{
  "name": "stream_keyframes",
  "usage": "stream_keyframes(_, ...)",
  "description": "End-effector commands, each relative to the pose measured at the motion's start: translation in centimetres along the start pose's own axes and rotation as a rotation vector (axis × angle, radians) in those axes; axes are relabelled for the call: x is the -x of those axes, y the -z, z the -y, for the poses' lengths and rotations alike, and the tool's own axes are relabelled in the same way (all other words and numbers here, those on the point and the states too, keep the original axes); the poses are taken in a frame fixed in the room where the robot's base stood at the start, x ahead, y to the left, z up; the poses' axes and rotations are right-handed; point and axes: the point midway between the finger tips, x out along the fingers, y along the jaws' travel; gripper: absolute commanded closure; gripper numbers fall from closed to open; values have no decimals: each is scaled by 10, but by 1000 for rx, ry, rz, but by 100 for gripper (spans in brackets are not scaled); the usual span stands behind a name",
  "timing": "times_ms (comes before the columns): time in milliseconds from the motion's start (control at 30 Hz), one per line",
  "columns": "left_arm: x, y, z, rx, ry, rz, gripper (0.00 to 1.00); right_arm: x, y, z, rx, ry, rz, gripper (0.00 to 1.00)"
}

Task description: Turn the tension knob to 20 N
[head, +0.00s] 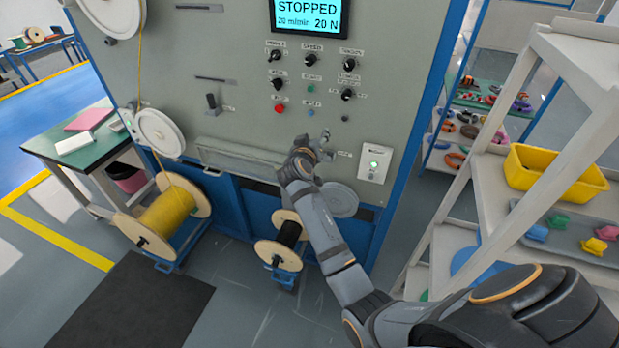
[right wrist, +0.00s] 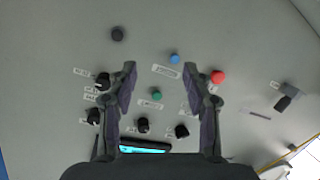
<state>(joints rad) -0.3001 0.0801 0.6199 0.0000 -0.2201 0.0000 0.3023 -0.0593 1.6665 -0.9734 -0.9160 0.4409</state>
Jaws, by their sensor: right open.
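The grey control panel (head: 225,100) carries several black knobs under a display (head: 308,15) that reads STOPPED, 20 m/min and 20 N. The upper right knob (head: 345,65) looks like the tension knob, but its label is too blurred to be sure; it also shows in the right wrist view (right wrist: 93,116), left of the fingers. My right gripper (head: 327,140) is in front of the panel, below the knobs. In the right wrist view its fingers (right wrist: 160,67) are apart with nothing held between them. My left gripper is not in view.
A red button (head: 279,108), a green button (head: 311,88) and a blue button (head: 311,104) sit among the knobs. A yellow cable spool (head: 172,212) and a black spool (head: 288,234) stand below. A shelf with a yellow bin (head: 555,173) stands at right.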

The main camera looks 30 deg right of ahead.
Motion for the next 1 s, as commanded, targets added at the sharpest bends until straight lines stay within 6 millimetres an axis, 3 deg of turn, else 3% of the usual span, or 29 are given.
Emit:
stream_keyframes(500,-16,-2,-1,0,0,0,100,-12,-103,55,105,140,103,50)
stream_keyframes(700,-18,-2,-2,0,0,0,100,-12,-123,64,121,166,124,50)
stream_keyframes(1000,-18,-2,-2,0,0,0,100,-12,-127,66,125,172,128,50)
